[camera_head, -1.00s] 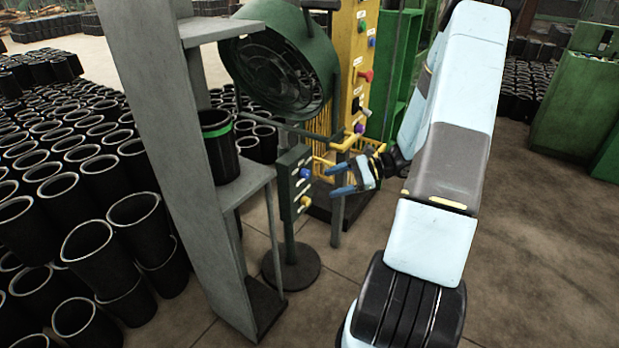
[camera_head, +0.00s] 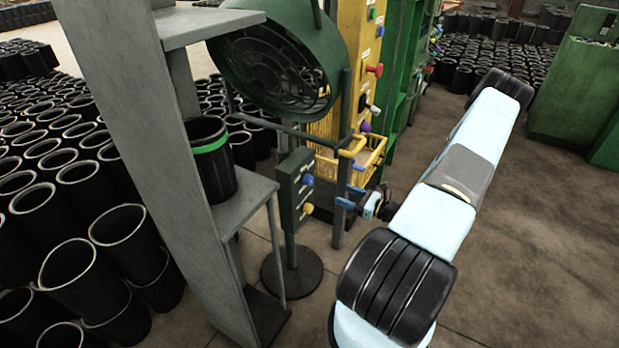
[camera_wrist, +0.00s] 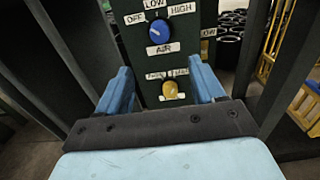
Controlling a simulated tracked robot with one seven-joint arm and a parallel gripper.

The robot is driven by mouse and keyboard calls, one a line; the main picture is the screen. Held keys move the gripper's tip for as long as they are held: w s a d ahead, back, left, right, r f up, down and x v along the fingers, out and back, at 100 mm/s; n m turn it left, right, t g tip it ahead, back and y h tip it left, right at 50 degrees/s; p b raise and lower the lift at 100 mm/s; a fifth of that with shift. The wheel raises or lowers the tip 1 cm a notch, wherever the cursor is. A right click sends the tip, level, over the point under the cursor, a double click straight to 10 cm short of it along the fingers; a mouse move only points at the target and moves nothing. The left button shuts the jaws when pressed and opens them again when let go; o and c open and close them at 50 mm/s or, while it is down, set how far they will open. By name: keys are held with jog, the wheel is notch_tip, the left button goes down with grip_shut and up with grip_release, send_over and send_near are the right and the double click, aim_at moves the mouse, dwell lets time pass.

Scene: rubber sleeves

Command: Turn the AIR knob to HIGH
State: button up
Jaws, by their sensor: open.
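The AIR knob (camera_wrist: 160,31) is a round blue knob on a dark green control panel (camera_wrist: 205,62). OFF, LOW and HIGH labels run around its top from left to right, with AIR below. A pale mark shows on the left part of its face; its exact direction is hard to tell. A yellow knob (camera_wrist: 170,90) sits lower on the panel. My gripper (camera_wrist: 163,88) is open and empty, its blue fingers apart in front of the panel and below the AIR knob. In the head view my gripper (camera_head: 349,196) is just right of the AIR knob (camera_head: 308,181), apart from it.
A grey shelf post (camera_head: 135,110) stands left of the panel, with a black sleeve with a green band (camera_head: 212,165) on its shelf. A green fan (camera_head: 275,70) is above. A yellow basket (camera_head: 365,160) and yellow cabinet (camera_head: 355,75) stand behind. Open floor lies to the right.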

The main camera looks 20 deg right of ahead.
aim_at(312, 182)
jog(key=x, duration=1.4)
jog(key=shift+d, duration=0.1)
jog(key=c, duration=1.1)
